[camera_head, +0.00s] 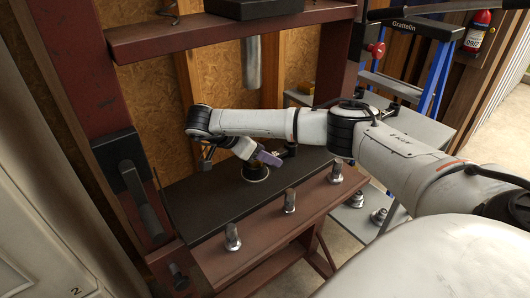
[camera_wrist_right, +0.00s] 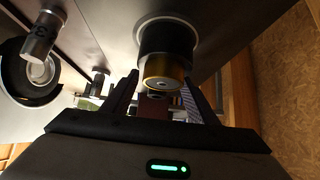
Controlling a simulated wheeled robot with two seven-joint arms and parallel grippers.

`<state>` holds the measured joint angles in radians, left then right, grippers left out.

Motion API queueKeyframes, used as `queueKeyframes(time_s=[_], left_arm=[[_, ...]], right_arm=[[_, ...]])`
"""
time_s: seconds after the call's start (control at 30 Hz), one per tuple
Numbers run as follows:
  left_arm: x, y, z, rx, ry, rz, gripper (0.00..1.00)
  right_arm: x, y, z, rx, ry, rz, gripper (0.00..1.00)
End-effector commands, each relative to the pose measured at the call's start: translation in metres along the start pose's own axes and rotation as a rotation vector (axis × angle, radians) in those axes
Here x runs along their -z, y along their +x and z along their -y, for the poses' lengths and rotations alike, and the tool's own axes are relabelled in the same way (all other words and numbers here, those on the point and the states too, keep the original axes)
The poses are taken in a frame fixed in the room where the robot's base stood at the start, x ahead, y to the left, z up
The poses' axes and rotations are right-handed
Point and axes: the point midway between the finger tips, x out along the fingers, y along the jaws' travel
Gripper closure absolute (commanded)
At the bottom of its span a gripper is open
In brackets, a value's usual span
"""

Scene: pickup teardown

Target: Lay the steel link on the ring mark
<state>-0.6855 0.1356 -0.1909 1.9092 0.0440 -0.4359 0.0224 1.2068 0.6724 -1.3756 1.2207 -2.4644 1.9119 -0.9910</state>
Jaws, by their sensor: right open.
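A dark cylinder with a brass-coloured end (camera_wrist_right: 165,70) stands on the black bench plate (camera_head: 200,212). A pale ring mark (camera_wrist_right: 140,24) shows around its base in the right wrist view. In the head view the cylinder (camera_head: 257,174) is partly covered by my right wrist. My right gripper (camera_wrist_right: 163,85) is open, its fingers on either side of the cylinder's brass end; I cannot tell whether they touch it. A grey steel bar (camera_head: 252,65) hangs below the upper red beam. I cannot tell which piece is the steel link. My left gripper is out of view.
Three metal posts (camera_head: 289,201) stand along the red front beam (camera_head: 270,235). Red uprights (camera_head: 78,90) frame the bench at left and back right. A grey side table (camera_head: 355,222) holds metal parts. The bench plate's left end is clear.

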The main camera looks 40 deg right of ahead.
Motion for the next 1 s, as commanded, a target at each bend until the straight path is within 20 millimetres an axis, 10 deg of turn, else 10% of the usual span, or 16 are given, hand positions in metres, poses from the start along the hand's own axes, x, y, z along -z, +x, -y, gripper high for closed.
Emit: queueKeyframes(time_s=[0.5,1.0], left_arm=[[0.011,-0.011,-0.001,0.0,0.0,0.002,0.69],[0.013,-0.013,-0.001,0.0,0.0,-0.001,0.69]], right_arm=[[0.003,-0.099,0.001,0.006,0.0,-0.002,0.47],[0.0,-0.118,0.0,0.001,0.0,0.0,0.47]])
